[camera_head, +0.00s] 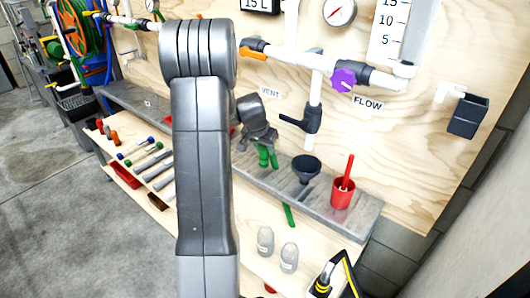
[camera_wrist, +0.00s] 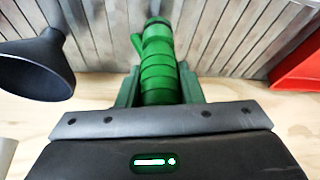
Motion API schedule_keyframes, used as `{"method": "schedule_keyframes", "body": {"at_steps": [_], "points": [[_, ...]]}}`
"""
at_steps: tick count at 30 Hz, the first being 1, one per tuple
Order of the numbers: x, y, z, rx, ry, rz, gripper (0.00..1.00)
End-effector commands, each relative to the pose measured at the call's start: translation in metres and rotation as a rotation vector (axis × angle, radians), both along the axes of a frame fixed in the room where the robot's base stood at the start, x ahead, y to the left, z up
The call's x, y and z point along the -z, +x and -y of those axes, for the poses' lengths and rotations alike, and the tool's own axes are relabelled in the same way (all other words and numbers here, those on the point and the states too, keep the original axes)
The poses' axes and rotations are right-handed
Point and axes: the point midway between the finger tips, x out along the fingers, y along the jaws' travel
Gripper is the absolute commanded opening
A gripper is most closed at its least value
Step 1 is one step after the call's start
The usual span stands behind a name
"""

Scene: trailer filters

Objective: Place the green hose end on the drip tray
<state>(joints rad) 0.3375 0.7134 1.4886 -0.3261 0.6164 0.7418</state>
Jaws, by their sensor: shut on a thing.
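The green ribbed hose end (camera_wrist: 160,65) is between the fingers of my gripper (camera_head: 267,156), which is shut on it. In the wrist view it points away from my gripper toward the grey slatted ledge (camera_wrist: 225,35). In the head view my gripper is over that ledge (camera_head: 330,213), left of the funnel; I cannot tell whether the hose end touches it. A piece of green hose (camera_head: 288,215) shows below the ledge edge. No part is clearly recognisable as the drip tray; the ledge could be it. My arm hides part of the ledge.
A black funnel (camera_head: 306,168) and a red cup (camera_head: 343,193) stand on the ledge right of my gripper. Pipes with a purple knob (camera_head: 343,79) are on the board above. Tools and a red tray (camera_head: 125,176) lie on the lower shelf at left.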

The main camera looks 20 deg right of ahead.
Motion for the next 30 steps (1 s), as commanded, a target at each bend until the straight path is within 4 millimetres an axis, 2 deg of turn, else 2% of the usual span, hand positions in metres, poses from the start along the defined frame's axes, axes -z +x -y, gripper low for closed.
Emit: {"method": "schedule_keyframes", "body": {"at_steps": [1,3,14,15,18,30], "points": [[0.0115,-0.0010,-0.0002,0.000,0.002,-0.004,0.07],[0.0166,0.0010,0.0028,0.001,0.000,-0.001,0.07],[0.0209,0.0019,0.0034,0.000,0.000,0.000,0.07],[0.0212,0.0017,0.0034,0.001,0.000,0.000,0.35],[0.0199,0.0017,0.0033,0.000,0.000,0.000,0.55],[0.0142,0.0017,0.0033,0.000,0.000,0.000,0.55]]}}
